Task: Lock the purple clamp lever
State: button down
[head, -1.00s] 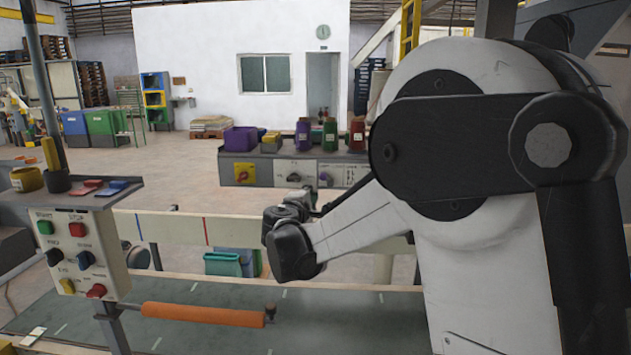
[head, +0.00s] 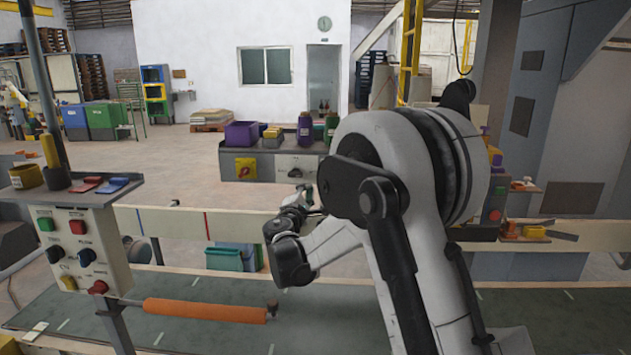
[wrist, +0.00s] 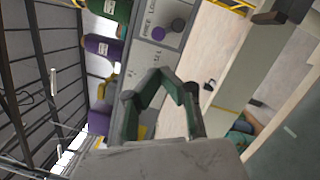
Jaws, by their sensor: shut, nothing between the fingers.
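I cannot clearly make out a purple clamp lever. A small purple part (head: 496,158) shows on the station at the right of the head view, too small to identify. In the head view my gripper (head: 303,203) is small and partly hidden by my wrist, above the conveyor rail.
A purple bin (head: 241,133) and several bottles, one purple (head: 305,129), stand on the back bench. A control box (head: 77,248) and orange roller (head: 204,310) are at the left. The pale rail (head: 175,222) crosses in front of the bench.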

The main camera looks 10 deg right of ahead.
jog(key=x, duration=1)
jog(key=shift+r, duration=0.1)
